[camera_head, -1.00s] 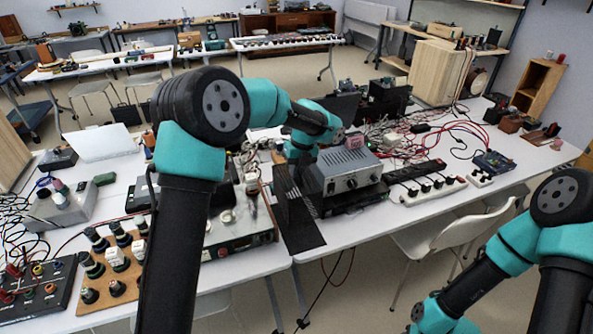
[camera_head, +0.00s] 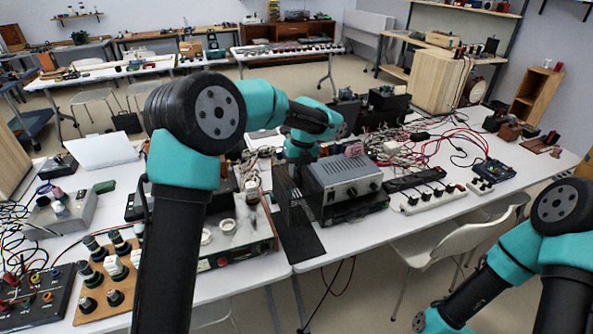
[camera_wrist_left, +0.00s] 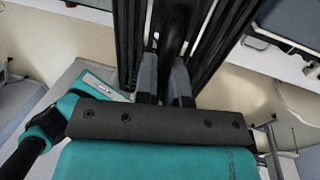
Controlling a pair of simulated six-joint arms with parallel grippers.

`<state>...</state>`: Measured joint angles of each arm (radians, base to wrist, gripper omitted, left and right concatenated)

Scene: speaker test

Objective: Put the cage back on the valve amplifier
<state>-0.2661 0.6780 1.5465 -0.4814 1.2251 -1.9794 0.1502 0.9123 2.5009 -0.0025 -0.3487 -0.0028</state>
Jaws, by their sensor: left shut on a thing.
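My left gripper (camera_wrist_left: 166,78) is shut on a black bar, part of what looks like the cage (camera_wrist_left: 128,40), whose dark slatted sides run past both fingers in the left wrist view. In the head view my left gripper (camera_head: 298,172) points down over the middle of the table, its fingertips hard to make out. The dark mesh of the cage (camera_head: 290,198) shows below it, left of a grey vented unit with knobs (camera_head: 345,181). A metal chassis with white rings on top (camera_head: 238,236), which may be the valve amplifier, is partly hidden behind my left arm.
A white power strip (camera_head: 435,199) and red cables (camera_head: 450,140) lie right of the grey unit. A board with several valves or plugs (camera_head: 92,305) lies at the front left. A white chair (camera_head: 450,235) stands at the front edge.

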